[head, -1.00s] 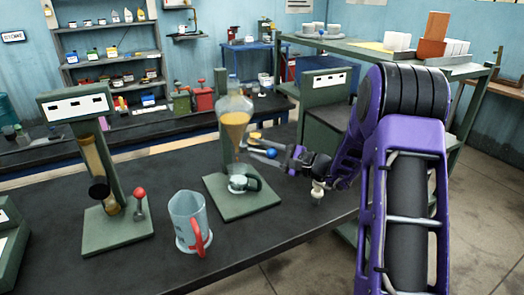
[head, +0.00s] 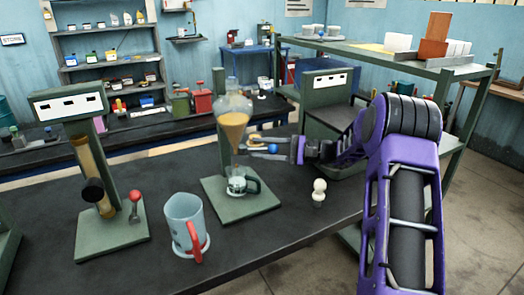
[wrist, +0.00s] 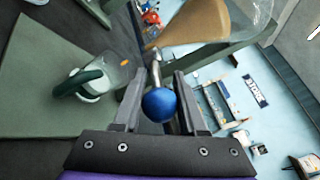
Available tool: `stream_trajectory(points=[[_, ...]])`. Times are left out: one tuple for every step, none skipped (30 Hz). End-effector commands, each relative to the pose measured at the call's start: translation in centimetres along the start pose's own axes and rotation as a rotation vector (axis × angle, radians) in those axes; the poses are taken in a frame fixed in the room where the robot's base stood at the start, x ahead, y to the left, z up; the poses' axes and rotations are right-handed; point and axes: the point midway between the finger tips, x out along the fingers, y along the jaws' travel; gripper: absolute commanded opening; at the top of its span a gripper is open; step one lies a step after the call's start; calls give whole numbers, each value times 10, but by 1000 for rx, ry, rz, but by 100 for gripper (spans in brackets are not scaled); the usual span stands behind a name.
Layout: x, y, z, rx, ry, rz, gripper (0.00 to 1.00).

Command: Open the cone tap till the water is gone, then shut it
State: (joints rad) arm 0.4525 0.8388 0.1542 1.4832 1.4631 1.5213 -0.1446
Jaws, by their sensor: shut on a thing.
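The glass cone (head: 233,127) holds amber liquid and hangs on a green stand; its round upper part looks clear. The cone also shows in the wrist view (wrist: 195,22). The tap's blue ball knob (wrist: 159,104) lies between my fingers in the wrist view, and it shows in the head view (head: 272,149). My gripper (head: 276,146) reaches in from the right and is shut on the knob. A small glass jug with a dark green handle (head: 252,186) stands under the cone's spout. I cannot make out a water layer in the cone.
A clear jug with a red handle (head: 184,222) stands front left of the cone stand. A second green stand (head: 112,235) with a tube and red-knobbed lever is at the left. A small white knobbed object (head: 319,192) stands right of the cone base.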

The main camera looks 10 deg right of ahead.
Motion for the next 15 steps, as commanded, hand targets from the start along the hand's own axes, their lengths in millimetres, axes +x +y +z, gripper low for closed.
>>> stream_trajectory(points=[[0,-1,-1,-2,-11,7,0],[0,0,-1,-1,-15,11,0],[0,-1,-1,-1,-20,15,0],[0,-1,0,0,-22,17,0],[0,-1,0,0,-23,18,0],[0,-1,0,0,-23,18,0],[0,-1,0,0,-23,18,0],[0,-1,0,0,-23,18,0],[0,-1,0,0,-23,18,0],[0,-1,0,0,-22,17,0],[0,-1,0,0,-22,17,0],[0,-1,0,0,-22,17,0],[0,-1,0,0,-22,17,45],[0,-1,0,0,-22,17,50],[0,-1,0,0,-22,17,57]])
